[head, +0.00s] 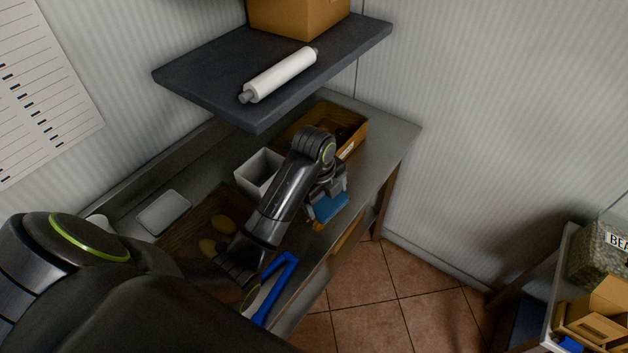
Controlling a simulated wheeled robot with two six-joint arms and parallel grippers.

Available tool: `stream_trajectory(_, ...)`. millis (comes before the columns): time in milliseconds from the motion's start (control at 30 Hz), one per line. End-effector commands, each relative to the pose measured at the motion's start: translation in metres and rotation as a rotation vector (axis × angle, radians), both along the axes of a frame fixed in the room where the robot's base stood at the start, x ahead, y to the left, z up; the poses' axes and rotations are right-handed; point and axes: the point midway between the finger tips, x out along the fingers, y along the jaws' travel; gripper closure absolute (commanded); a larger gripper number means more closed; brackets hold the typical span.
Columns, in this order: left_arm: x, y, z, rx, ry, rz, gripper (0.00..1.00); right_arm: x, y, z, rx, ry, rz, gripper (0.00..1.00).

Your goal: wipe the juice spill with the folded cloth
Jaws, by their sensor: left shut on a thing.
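My left gripper (326,192) is shut on the blue folded cloth (331,207) over the front part of the grey counter (378,150). The cloth is flat and low at the counter; I cannot tell for sure if it presses on the surface. A small orange patch of the juice spill (318,226) shows at the cloth's lower left edge. The rest of the spill, if any, is hidden under the cloth and gripper. My right gripper is not in view.
A white open bin (256,170) and a cardboard box (358,128) stand behind my left arm. A brown crate (178,232) with yellowish items, a white tray (165,212) and a blue-handled tool (285,270) lie left. A dark shelf (210,75) overhangs the counter.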

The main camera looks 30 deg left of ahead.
Motion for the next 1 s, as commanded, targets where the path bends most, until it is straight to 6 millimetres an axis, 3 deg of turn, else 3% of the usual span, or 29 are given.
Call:
stream_trajectory(33,0.001,0.006,0.005,0.018,0.04,-0.014,0.33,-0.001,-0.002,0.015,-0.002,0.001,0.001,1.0)
stream_trajectory(100,0.001,0.013,0.003,0.04,0.084,-0.032,0.33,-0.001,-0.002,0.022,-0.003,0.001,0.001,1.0)
stream_trajectory(300,0.0,0.028,-0.002,0.08,0.161,-0.057,0.33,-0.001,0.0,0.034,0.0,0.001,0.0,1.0)
stream_trajectory(600,-0.002,0.031,-0.025,0.086,0.178,-0.062,0.33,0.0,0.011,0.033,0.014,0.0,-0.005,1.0)
stream_trajectory(1000,-0.001,0.031,-0.054,0.087,0.175,-0.061,0.33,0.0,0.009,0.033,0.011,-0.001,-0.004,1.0)
